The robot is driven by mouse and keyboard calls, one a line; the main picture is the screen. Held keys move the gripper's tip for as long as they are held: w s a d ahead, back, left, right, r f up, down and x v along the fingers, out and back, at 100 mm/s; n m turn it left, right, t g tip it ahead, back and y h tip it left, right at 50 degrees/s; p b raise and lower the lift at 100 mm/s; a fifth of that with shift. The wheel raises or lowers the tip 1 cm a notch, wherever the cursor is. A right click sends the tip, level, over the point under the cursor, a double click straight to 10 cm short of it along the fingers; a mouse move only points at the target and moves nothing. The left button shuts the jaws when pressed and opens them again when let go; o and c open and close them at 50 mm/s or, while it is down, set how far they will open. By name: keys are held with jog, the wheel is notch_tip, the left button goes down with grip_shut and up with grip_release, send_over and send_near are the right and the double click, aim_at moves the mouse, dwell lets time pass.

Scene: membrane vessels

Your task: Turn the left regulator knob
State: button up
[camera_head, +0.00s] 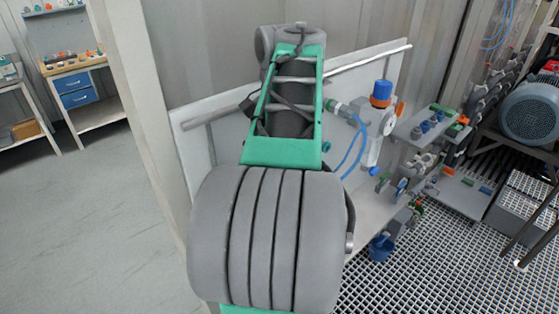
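My arm, grey and ribbed with a green frame, fills the middle of the head view and reaches toward the white panel (215,112). My gripper is not visible, so its distance to any knob cannot be told. A blue and orange cylindrical fitting (381,93) stands at the panel's right end.
Blue hoses (357,145) loop beside my arm. A grey bar (372,58) runs along the panel. A blue motor (530,112) and a grey box (520,208) stand at right over grating (405,285). Open floor (95,225) lies left, with a workbench (88,68) behind.

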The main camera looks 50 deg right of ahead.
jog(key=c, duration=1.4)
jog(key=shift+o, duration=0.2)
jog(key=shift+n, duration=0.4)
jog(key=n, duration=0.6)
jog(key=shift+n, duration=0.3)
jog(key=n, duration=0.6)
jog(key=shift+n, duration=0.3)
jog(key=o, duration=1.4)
